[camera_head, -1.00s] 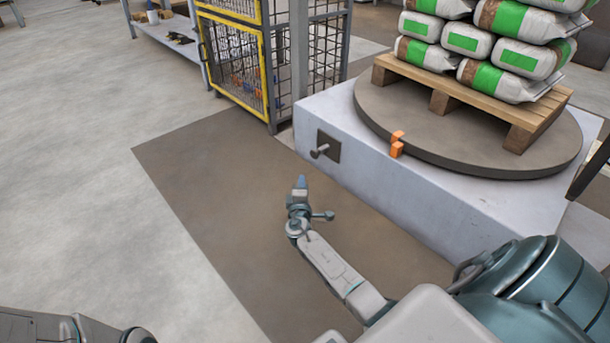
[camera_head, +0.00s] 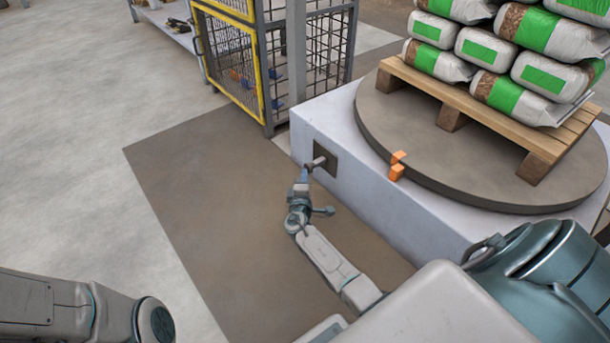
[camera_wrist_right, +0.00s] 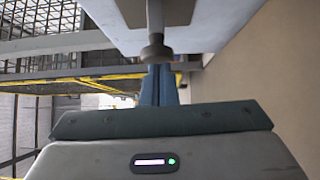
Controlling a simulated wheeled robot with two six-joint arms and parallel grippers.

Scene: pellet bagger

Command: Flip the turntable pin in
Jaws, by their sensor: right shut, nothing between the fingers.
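The turntable pin (camera_head: 316,163) is a short grey peg with a knobbed end, sticking out of a dark square plate (camera_head: 326,158) on the side of the white turntable base (camera_head: 390,200). In the right wrist view the pin's round head (camera_wrist_right: 156,52) is just beyond my fingers. My right gripper (camera_head: 304,174) is shut and empty, its tip right by the pin's outer end. I cannot tell whether they touch. It also shows in the wrist view as blue fingers (camera_wrist_right: 159,86). My left arm shows at the lower left, but its gripper is out of view.
The round turntable (camera_head: 440,180) carries a wooden pallet (camera_head: 450,95) stacked with green and white bags (camera_head: 475,45). Orange blocks (camera_head: 397,170) sit at its rim. A yellow-framed mesh cage (camera_head: 232,65) stands behind. Floor left of the base is clear.

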